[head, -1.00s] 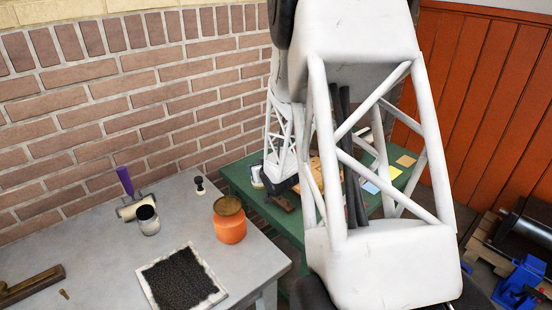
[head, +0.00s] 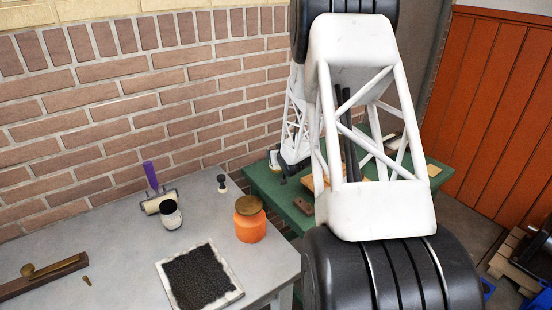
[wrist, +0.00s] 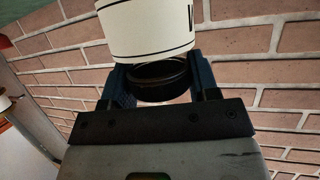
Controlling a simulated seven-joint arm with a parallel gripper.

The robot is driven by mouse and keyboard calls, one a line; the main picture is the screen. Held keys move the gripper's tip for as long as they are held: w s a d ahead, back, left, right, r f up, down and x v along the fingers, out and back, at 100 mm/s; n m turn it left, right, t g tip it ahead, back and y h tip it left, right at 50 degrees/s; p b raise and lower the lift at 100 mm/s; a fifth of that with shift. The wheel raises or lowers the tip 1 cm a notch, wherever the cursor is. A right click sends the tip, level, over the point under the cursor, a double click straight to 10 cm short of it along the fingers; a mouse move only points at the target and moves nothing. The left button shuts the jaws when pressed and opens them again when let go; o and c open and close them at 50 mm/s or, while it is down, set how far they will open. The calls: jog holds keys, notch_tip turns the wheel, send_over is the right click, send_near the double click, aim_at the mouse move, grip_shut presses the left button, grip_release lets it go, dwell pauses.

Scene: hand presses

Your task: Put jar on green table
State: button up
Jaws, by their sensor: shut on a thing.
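In the wrist view a jar (wrist: 150,28) with a cream label, black lettering and a dark ribbed end sits between the two fingers. My gripper (wrist: 160,78) is shut on that dark end; the rest of the jar is cut off by the top edge. In the head view the green table (head: 287,204) stands at the back, behind and left of my arm, which hides much of it. I cannot make out the gripper's fingers in the head view.
A brick wall (head: 110,110) runs behind both tables.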

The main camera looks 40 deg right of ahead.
jog(key=shift+w+d+f, duration=0.1)
jog(key=shift+w+d, duration=0.25)
jog(key=shift+w, duration=0.25)
jog(key=shift+w+d, duration=0.3)
jog(key=shift+w, duration=0.3)
jog(key=shift+f, duration=1.75)
jog(key=shift+f, duration=0.1)
jog(key=o, duration=1.2)
jog(key=shift+o, duration=0.2)
jog(key=shift+v, duration=0.75)
jog(key=v, duration=1)
jog(key=shift+s, duration=0.2)
